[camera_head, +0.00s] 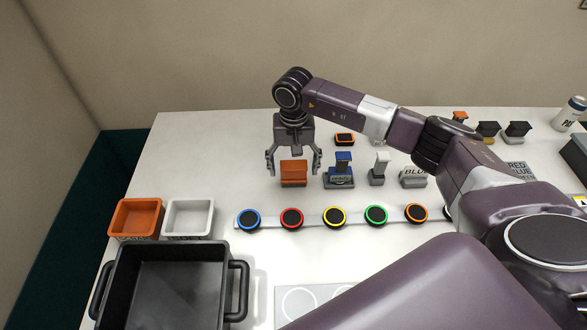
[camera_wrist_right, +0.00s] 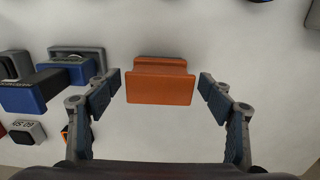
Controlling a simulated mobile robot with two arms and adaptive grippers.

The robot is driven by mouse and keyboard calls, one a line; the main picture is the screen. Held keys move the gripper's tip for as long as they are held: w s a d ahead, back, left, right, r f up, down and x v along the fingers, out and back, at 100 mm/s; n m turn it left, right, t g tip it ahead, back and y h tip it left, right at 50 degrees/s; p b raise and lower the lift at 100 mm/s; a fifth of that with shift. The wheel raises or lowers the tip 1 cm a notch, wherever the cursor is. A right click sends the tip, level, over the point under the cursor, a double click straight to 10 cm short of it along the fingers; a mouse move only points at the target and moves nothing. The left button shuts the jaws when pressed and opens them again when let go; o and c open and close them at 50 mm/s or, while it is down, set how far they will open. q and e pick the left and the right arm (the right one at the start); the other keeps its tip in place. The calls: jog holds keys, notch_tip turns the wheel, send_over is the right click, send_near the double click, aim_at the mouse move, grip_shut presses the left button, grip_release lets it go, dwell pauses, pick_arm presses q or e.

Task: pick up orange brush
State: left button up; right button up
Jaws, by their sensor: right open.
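An orange block-shaped thing (camera_head: 294,174), which I take for the orange brush, stands on the white table left of centre; no bristles can be made out. In the right wrist view the orange brush (camera_wrist_right: 160,85) sits centrally between the fingertips, with a gap on each side. My right gripper (camera_head: 293,165) points down over it, open and empty, one finger to either side. The right gripper's two fingers also show in the right wrist view (camera_wrist_right: 160,92). My left gripper is not in view.
A blue-and-grey stamp-like thing (camera_head: 341,169) and a grey one (camera_head: 379,170) stand just right of the brush. A strip of coloured round buttons (camera_head: 291,218) lies in front. An orange bin (camera_head: 137,217), a white bin (camera_head: 188,217) and a black pot (camera_head: 172,246) are at left.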

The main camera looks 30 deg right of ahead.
jog(key=shift+f, duration=0.35)
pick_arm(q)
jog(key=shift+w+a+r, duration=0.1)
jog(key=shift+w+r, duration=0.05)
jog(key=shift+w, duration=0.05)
pick_arm(e)
jog(key=c, duration=1.4)
jog(key=shift+r, duration=0.1)
jog(key=shift+c, duration=0.2)
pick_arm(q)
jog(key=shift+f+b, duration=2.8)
pick_arm(e)
notch_tip(320, 180, up, 20)
